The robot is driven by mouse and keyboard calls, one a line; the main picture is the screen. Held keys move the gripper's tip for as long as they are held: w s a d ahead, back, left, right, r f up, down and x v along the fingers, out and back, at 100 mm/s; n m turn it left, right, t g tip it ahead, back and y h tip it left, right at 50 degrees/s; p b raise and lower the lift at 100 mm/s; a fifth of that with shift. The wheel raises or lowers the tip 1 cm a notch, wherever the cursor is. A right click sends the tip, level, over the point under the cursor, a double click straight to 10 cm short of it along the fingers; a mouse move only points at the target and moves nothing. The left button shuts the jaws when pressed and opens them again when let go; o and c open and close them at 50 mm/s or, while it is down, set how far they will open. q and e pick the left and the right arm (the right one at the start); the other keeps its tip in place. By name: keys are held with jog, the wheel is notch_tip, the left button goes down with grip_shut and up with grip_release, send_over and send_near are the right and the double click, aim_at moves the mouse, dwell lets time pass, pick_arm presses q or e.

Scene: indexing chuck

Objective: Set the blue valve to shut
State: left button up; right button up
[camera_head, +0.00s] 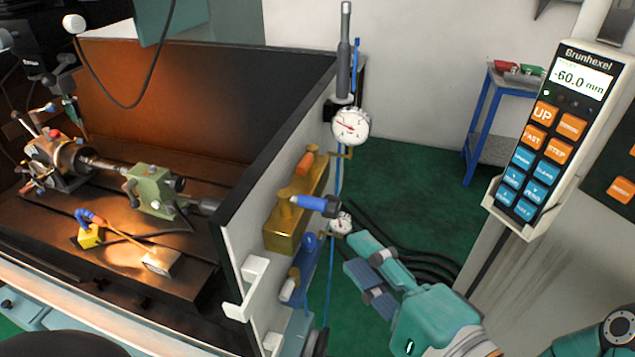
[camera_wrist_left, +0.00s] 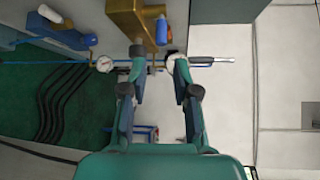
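On the panel at the machine's right side, a brass valve block (camera_head: 284,236) carries a blue-handled lever (camera_head: 315,204) pointing right. Below it sits a blue valve body (camera_head: 302,262) with a pale-tipped handle (camera_head: 289,288). The left wrist view also shows the brass block (camera_wrist_left: 133,17), the blue handle (camera_wrist_left: 161,31) and the blue body (camera_wrist_left: 70,39) with its pale tip (camera_wrist_left: 49,13). My left gripper (camera_head: 352,253) is open and empty, to the right of the panel and apart from both valves. In its own view, its fingers (camera_wrist_left: 156,65) are spread.
An orange handle (camera_head: 303,163) and a dial gauge (camera_head: 351,125) are above the blue lever; a smaller gauge (camera_head: 341,223) is beside it. A control pendant (camera_head: 541,140) stands at right. A white bracket (camera_head: 246,288) juts from the panel.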

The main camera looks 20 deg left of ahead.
aim_at(318, 209)
pick_arm(q)
jog(key=p+x, duration=0.2)
jog(key=x, duration=1.1)
jog(key=shift+p, duration=0.3)
jog(key=shift+r, duration=0.1)
jog(key=shift+c, duration=0.2)
